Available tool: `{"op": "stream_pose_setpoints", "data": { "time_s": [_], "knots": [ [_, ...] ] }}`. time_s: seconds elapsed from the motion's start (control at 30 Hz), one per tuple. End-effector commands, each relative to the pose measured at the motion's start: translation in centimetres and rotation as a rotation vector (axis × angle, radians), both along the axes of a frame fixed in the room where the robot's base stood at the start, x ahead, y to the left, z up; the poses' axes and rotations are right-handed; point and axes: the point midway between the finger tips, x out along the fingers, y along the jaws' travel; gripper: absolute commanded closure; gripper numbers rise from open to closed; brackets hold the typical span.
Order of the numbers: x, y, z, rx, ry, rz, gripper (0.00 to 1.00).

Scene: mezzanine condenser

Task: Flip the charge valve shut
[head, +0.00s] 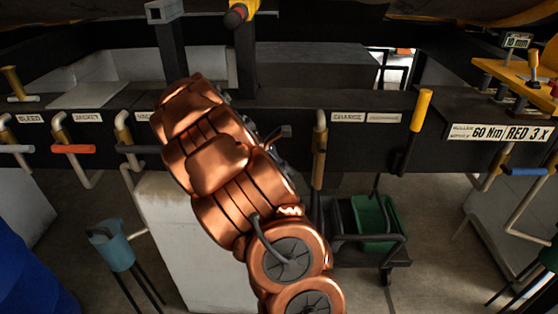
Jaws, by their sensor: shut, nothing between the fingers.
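The charge valve (320,121) is on the dark beam, just left of the label reading CHARGE (347,117). Its tan handle (319,168) points straight down, in line with the pipe, unlike the sideways handles at the left. My copper-coloured arm rises through the middle of the head view. My gripper (283,132) is small and dark, partly hidden behind the arm. It is shut and empty, a little left of the charge valve, and appears apart from it.
Left along the beam are a valve with an orange handle (73,149) and one with a grey handle (16,149). A yellow lever (420,110) stands right of the charge valve. A cart with a green bin (374,222) is below. A blue funnel (112,244) stands lower left.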

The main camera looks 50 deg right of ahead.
Motion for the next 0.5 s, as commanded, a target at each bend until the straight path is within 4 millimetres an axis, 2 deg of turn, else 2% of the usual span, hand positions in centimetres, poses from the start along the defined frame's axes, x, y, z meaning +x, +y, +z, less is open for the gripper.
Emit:
{"op": "stream_pose_setpoints", "data": {
  "time_s": [0.1,0.23,0.5],
  "knots": [
    [-1.1,-1.2,-0.9,0.000,0.003,-0.004,1.00],
    [-2.3,-2.6,-0.8,0.000,0.000,-0.004,1.00],
    [-3.2,-3.8,-1.0,0.001,0.001,0.000,1.00]
  ]
}}
